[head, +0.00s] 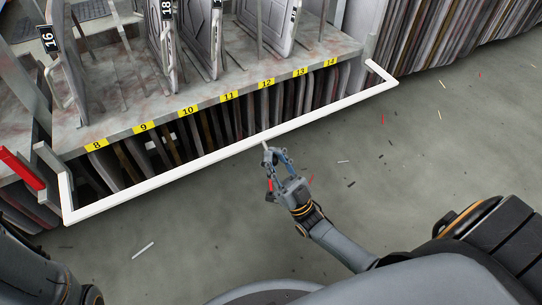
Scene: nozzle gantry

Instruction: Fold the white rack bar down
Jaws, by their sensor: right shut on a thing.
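The white rack bar (187,169) is a long, U-shaped frame in front of the rack. It runs slantwise from the lower left to the upper right, and its two short end arms reach back toward the rack. It stands out from the shelf edge with the numbered yellow labels. My right gripper (268,150) is shut on the bar near the middle of its long front side. The exact contact at the fingertips is small and hard to make out. My left gripper is not in view; only a dark part of my left arm shows at the lower left.
The rack shelf (95,130) holds upright grey panels above, with several panels in slots below. A red bar (22,169) sticks out at the left. More stacked panels (455,35) stand at the upper right. The grey floor (430,170) is open, with small scattered scraps.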

